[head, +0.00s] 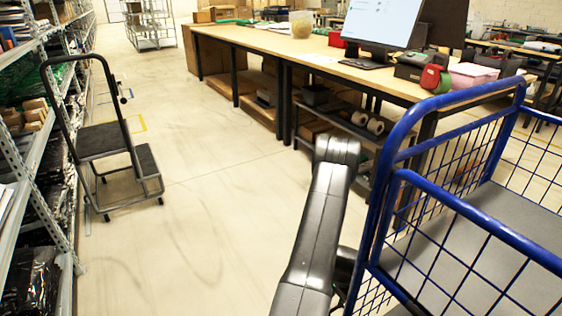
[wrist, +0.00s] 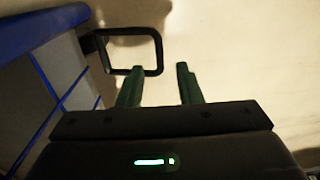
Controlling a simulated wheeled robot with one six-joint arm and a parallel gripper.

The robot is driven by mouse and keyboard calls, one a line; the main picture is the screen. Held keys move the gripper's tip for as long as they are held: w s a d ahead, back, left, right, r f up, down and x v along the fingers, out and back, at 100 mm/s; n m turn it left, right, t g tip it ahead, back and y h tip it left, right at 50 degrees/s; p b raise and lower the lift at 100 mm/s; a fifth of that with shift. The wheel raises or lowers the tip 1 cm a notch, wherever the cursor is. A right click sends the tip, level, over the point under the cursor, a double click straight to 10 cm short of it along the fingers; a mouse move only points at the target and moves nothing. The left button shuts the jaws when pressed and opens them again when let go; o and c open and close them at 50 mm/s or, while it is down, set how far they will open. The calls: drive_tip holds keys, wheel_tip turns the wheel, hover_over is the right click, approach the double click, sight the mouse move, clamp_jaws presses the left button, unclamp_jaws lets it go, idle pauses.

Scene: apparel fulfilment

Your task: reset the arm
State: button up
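My gripper (wrist: 160,69) shows in the wrist view, with two dark green fingers set apart and nothing between them. It is open over pale floor. In the head view my dark arm rises at the lower middle, beside the blue cart (head: 455,99), and my gripper cannot be made out there. A blue rail of the cart (wrist: 40,33) is at the upper left of the wrist view. A black rectangular loop (wrist: 159,52) lies just beyond the fingertips; I cannot tell whether they touch.
The blue wire-sided cart stands close on the right. A long packing table (head: 262,41) with a monitor (head: 382,20) runs behind it. A step stool with a handrail (head: 103,141) stands left, near the shelving (head: 30,160). The floor between is clear.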

wheel_tip(320, 180, down, 6)
drive_tip(key=shift+w+f+b, duration=0.15)
drive_tip(key=shift+b, duration=0.7)
